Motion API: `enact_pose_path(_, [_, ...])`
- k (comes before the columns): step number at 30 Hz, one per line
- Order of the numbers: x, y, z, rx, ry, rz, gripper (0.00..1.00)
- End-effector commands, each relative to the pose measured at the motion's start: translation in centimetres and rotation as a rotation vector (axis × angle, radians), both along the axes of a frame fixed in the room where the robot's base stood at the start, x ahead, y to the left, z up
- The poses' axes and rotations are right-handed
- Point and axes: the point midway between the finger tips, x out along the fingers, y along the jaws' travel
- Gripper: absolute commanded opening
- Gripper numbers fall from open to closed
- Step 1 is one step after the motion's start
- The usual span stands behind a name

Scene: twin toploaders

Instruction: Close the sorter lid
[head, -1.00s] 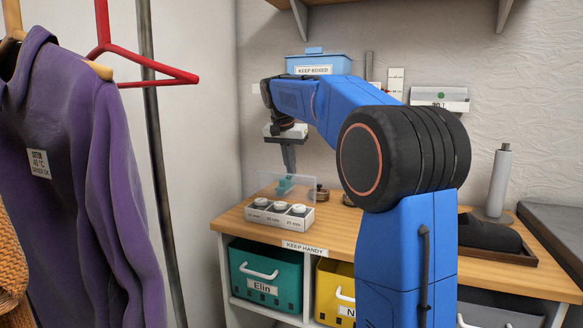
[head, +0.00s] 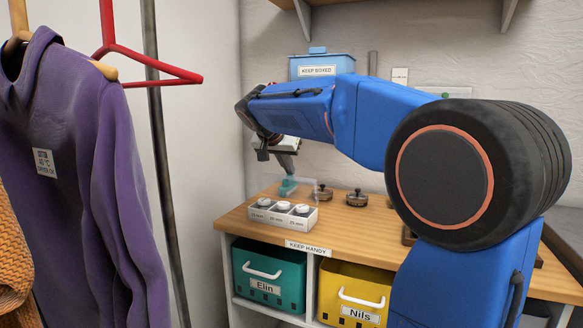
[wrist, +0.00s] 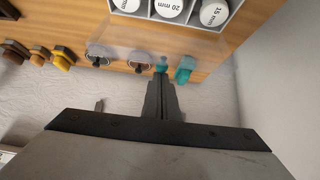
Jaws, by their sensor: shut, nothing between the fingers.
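The sorter (head: 283,214) is a low white box at the left end of the wooden counter. Its compartments hold round white-topped pieces, and its front carries mm labels. In the wrist view the sorter (wrist: 196,22) is at the top edge. Its clear lid (head: 305,187) stands raised at the back, open; it shows faintly in the wrist view (wrist: 125,42). My gripper (head: 289,176) is shut and empty, pointing down behind the sorter near the lid. In the wrist view its fingertips (wrist: 162,76) are close to a small teal piece (wrist: 162,65); contact cannot be told.
Another teal piece (wrist: 185,70) is right of the fingertips. Dark round knobbed items (head: 357,198) stand right of the sorter. A blue box (head: 322,62) is behind my arm. Teal (head: 268,274) and yellow (head: 353,292) bins sit below. A purple hoodie (head: 85,170) hangs at left.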

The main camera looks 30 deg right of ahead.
Motion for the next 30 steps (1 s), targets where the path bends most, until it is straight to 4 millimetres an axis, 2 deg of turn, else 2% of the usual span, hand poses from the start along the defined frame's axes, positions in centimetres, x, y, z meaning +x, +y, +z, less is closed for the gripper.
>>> enact_pose_path(17, [-3.2,4.4,-1.5,-0.394,-0.298,0.006,0.00])
enact_pose_path(30, [-5.1,6.8,-4.1,-0.695,-0.527,0.004,0.00])
